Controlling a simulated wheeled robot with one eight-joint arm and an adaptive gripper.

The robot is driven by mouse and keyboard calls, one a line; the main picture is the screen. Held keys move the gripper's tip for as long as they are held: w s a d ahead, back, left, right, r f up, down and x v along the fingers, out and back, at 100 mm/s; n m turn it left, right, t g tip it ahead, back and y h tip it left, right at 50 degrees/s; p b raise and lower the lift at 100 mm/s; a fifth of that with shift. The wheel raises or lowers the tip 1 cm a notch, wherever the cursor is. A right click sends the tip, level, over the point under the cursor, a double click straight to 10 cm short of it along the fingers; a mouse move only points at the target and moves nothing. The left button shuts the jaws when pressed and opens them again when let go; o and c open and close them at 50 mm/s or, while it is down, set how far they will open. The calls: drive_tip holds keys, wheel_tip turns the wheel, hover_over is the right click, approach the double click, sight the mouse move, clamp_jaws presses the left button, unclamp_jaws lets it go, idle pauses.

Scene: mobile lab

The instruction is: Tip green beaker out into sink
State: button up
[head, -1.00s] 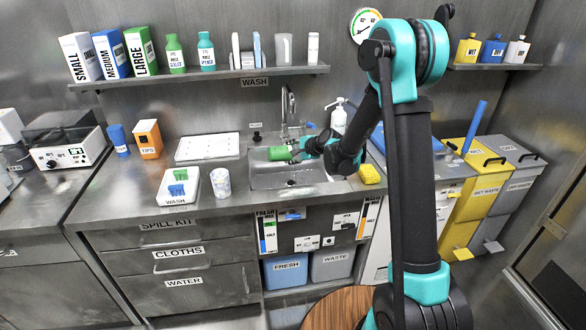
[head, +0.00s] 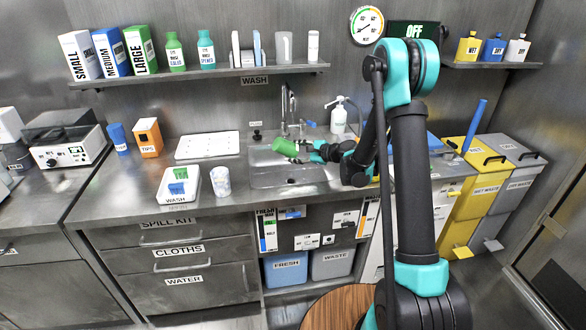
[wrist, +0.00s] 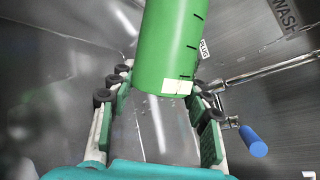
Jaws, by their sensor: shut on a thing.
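The green beaker (head: 284,147) is held above the back part of the sink (head: 268,178), just in front of the tap (head: 289,108). It lies tilted, close to on its side, its left end a little higher. My gripper (head: 307,150) is shut on it from the right. In the wrist view the beaker (wrist: 168,45) reaches up from between the fingers of my gripper (wrist: 158,88). It has black graduation marks and a pale patch near its lower end. Its mouth and any contents cannot be made out.
A white pump bottle (head: 338,115) stands behind my arm. A white board (head: 207,145) lies left of the tap.

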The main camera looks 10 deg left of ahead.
drive_tip(key=m+y, duration=0.2)
drive_tip(key=shift+w+d+f+y, duration=0.15)
drive_tip(key=shift+d+f+y, duration=0.15)
drive_tip(key=shift+d+f, duration=0.05)
idle(0.4)
